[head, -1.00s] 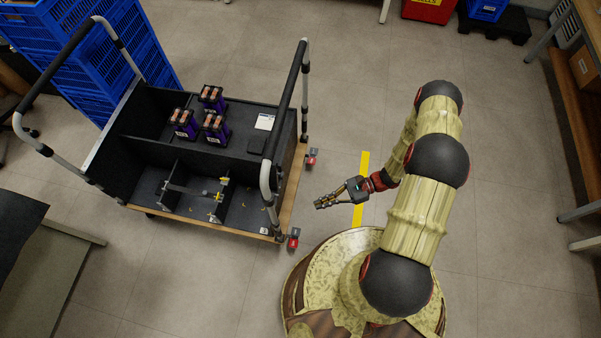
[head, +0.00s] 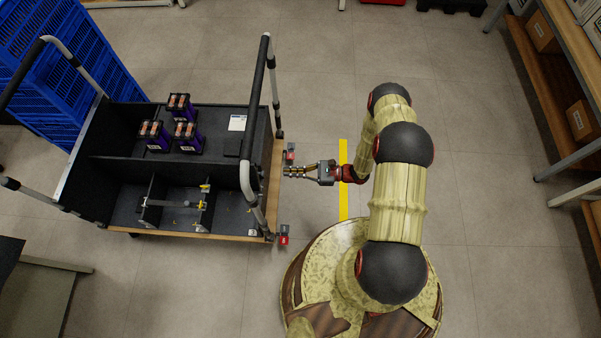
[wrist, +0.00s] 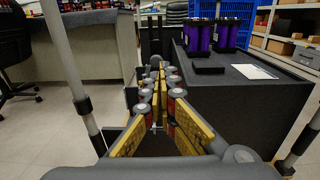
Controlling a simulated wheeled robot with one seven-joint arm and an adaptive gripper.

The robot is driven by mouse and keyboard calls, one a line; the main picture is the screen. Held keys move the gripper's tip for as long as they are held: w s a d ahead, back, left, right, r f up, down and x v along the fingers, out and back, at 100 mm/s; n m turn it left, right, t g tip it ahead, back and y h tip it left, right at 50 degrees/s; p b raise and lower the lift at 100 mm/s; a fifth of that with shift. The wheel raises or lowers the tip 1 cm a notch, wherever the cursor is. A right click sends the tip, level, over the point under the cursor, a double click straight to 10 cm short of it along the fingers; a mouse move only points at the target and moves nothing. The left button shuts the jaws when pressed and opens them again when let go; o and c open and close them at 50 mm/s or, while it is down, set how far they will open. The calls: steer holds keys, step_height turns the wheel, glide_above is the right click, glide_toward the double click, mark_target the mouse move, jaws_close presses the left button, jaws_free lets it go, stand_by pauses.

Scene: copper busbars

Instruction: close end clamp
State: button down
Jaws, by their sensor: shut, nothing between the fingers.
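My gripper (head: 287,171) is shut and empty just off the right end of the cart, pointing left at it. In the wrist view, my gripper's yellow-padded fingers (wrist: 158,70) reach forward between the cart's two handle posts. Small clamp-like fittings with yellow parts sit in the cart's front compartments: one at the upper end of the divider (head: 205,188) and one at the lower end (head: 200,229). A grey bar (head: 170,203) runs left from the divider. The fittings are too small to tell which is the end clamp or whether it is open.
The black cart (head: 110,147) has upright tube handles at both ends; the right handle (head: 257,110) stands close to my gripper. Several purple-and-black units (head: 180,107) and a white card (head: 237,123) lie on its rear deck. Blue crates (head: 100,80) stand behind.

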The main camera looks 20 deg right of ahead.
steer(key=b+x, duration=0.1)
steer(key=x, duration=0.5)
steer(key=shift+a, duration=0.35)
steer(key=shift+w+a+r, duration=0.1)
